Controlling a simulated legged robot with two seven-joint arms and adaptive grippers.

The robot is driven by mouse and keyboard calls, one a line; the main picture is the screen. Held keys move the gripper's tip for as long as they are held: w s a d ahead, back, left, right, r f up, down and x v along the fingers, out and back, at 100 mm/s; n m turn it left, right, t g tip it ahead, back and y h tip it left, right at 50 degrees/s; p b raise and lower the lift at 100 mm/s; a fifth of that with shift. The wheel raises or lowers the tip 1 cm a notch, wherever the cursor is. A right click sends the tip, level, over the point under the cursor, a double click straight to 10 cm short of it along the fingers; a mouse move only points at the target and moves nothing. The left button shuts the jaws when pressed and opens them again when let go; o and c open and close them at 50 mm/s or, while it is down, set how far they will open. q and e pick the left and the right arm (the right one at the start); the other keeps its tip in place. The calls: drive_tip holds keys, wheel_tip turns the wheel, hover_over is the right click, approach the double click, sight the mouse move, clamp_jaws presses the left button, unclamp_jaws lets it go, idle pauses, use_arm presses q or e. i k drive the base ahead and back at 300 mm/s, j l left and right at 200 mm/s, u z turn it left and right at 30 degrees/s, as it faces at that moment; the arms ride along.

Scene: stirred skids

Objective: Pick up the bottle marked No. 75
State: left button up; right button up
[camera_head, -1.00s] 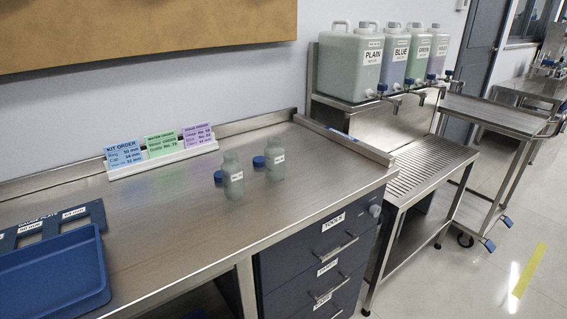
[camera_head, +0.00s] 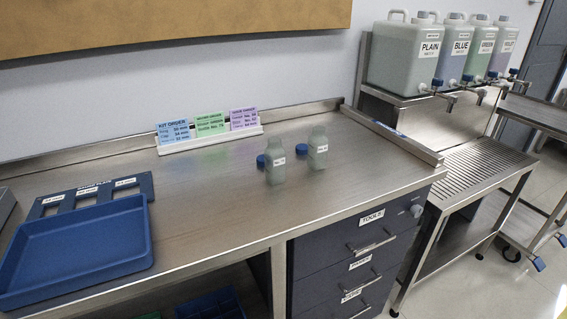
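Two clear, greenish bottles stand upright on the steel counter (camera_head: 200,200), right of its middle. The left bottle (camera_head: 275,172) and the right bottle (camera_head: 318,152) each carry a small white label, too small to read, so I cannot tell which is No. 75. A blue cap (camera_head: 261,161) lies beside the left bottle and another blue cap (camera_head: 301,149) beside the right one. Neither of my grippers is in view.
A blue tray (camera_head: 140,258) and a gauge plate (camera_head: 143,183) lie at the left. Order cards (camera_head: 209,127) stand at the back. Large jugs (camera_head: 404,62) with taps stand on a shelf at right. A raised rim (camera_head: 400,143) edges the counter's right end. The counter's middle is clear.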

sight(275, 155)
drive_tip(key=i+l+z, duration=0.25)
drive_tip(key=i+l, duration=0.15)
drive_tip(key=i+l+z, duration=0.25)
drive_tip(key=i+l, duration=0.15)
drive_tip(key=l, duration=0.15)
